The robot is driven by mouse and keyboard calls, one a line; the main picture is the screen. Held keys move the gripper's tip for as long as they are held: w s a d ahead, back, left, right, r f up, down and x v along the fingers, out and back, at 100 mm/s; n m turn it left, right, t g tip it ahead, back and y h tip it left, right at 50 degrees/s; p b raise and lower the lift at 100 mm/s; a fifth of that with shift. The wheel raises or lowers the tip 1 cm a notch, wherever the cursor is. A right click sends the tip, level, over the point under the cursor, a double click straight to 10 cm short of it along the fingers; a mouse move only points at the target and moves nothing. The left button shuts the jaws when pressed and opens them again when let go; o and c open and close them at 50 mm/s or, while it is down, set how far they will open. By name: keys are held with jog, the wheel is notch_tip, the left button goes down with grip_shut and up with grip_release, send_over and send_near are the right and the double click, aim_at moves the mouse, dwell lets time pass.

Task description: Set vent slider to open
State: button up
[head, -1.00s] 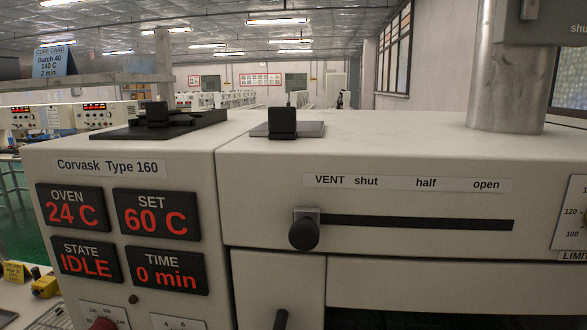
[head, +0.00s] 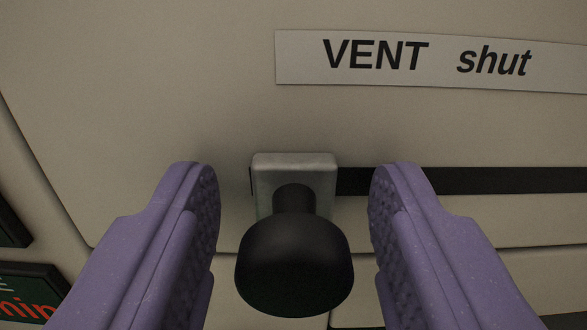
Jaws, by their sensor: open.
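The vent slider's black round knob (head: 294,265) sticks out from a small grey metal block (head: 295,170) at the left end of a dark horizontal slot (head: 460,181). The block is near the "shut" end of the VENT label strip (head: 430,62). The "half" and "open" marks are outside the view now. My gripper (head: 295,200) is open, with its two purple ribbed fingers on either side of the knob. A gap shows between the knob and each finger, and neither looks to be touching it.
The beige oven front (head: 150,90) fills the view behind the fingers. A dark display (head: 35,290) with red characters shows at the lower left edge. The slot runs clear to the right past the right finger. A panel seam runs below the slot.

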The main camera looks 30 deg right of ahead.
grip_shut()
jog(key=shift+d, duration=0.1)
jog(key=s+d+p, duration=0.3)
jog(key=s+d, duration=0.2)
jog(key=d, duration=0.3)
jog(key=s+d+p, duration=0.4)
jog(key=s+d, duration=0.1)
jog(key=d, duration=0.3)
jog(key=shift+s+d, duration=0.1)
